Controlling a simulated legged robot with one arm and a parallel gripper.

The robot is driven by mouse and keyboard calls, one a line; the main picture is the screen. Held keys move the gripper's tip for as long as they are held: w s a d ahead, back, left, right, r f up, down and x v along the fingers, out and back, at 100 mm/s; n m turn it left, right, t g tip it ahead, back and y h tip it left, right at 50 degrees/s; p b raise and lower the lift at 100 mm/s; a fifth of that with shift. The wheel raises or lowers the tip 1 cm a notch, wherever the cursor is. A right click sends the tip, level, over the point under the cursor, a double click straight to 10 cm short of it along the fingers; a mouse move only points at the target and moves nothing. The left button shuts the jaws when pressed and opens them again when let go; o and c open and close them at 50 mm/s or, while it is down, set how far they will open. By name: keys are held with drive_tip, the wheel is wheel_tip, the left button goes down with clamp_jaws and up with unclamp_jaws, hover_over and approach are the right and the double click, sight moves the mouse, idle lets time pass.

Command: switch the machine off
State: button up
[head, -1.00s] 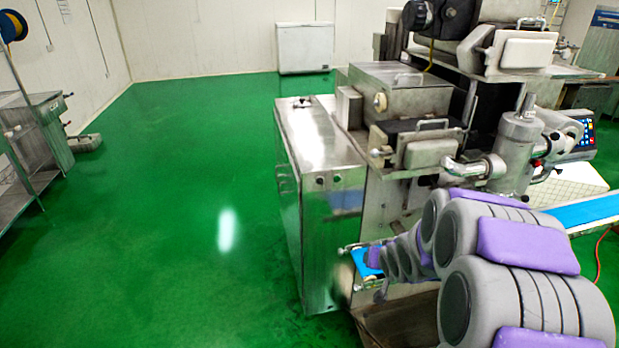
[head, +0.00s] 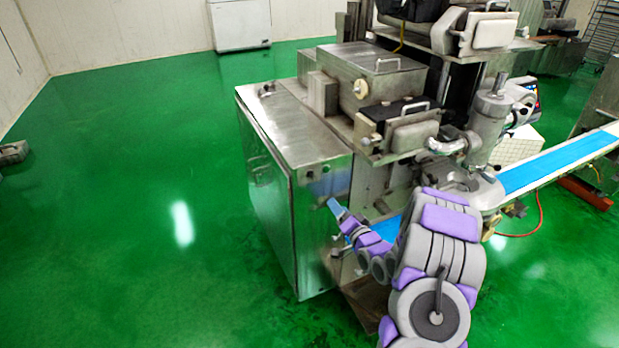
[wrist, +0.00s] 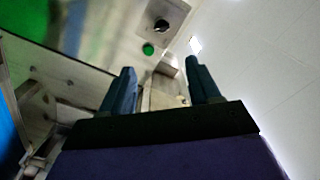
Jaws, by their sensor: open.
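The encrusting machine (head: 370,130) stands in the right half of the head view, with a steel cabinet (head: 305,135) on its near left side. In the wrist view a black round knob (wrist: 161,25) and a green round button (wrist: 148,49) sit on a steel panel (wrist: 125,30). My gripper (wrist: 158,78) is open, its two blue fingers apart with nothing between them. The knob and button show beyond the fingertips, apart from them. In the head view my gripper (head: 336,208) is small, close to the cabinet's front right edge.
A blue conveyor belt (head: 560,165) runs from the machine to the right. A red hose (head: 538,215) lies on the floor below it. A white chest freezer (head: 240,25) stands at the back wall.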

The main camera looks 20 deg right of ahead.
sight(313, 177)
drive_tip(key=shift+w+a+b, duration=0.2)
drive_tip(key=shift+w+b, duration=0.05)
drive_tip(key=shift+w, duration=2.6)
drive_tip(key=shift+w+a+b, duration=0.15)
drive_tip(key=shift+w+b, duration=0.15)
drive_tip(key=shift+w, duration=2.5)
drive_tip(key=shift+w+a+b, duration=0.2)
drive_tip(key=shift+w+b, duration=0.05)
drive_tip(key=shift+w, duration=2.6)
drive_tip(key=shift+c, duration=0.2)
drive_tip(key=c, duration=1)
drive_tip(key=shift+f, duration=0.1)
